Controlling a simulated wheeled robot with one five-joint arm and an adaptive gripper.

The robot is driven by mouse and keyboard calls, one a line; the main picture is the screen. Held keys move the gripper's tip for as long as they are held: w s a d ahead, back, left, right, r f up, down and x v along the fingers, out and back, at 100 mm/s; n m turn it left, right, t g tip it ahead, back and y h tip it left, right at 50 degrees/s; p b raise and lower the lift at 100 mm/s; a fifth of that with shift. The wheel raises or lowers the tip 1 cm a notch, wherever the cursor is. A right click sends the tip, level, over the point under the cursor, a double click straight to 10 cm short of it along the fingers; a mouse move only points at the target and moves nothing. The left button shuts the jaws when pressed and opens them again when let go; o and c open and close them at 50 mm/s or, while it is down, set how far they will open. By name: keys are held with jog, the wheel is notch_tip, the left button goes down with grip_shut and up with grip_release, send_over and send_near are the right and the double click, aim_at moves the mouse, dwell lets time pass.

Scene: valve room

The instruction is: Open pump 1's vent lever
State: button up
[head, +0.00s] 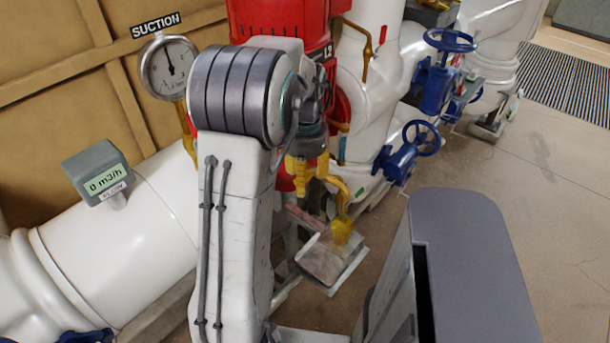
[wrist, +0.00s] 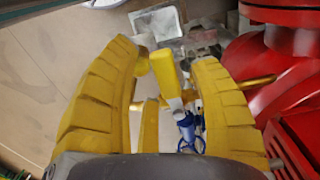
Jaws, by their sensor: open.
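My gripper (wrist: 172,62) shows in the wrist view as two ribbed yellow fingers spread apart. Between them is a short yellow bar (wrist: 164,72) with a pale grey lower end, beside a thin brass pipe (wrist: 262,80) that runs to the red pump body; it looks like a lever, but I cannot be sure it is the vent lever, or whether a finger touches it. In the head view my gripper (head: 306,170) is partly hidden behind my arm, in front of the red pump (head: 275,18). The pump's label is only partly readable.
A suction gauge (head: 168,67) and a flow display (head: 97,172) stand at left by a white pipe (head: 130,240). Blue handwheels (head: 421,138) and (head: 450,40) sit on valves at right. A small tray (head: 322,268) lies low below my gripper.

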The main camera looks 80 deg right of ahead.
grip_shut()
dwell(0.6)
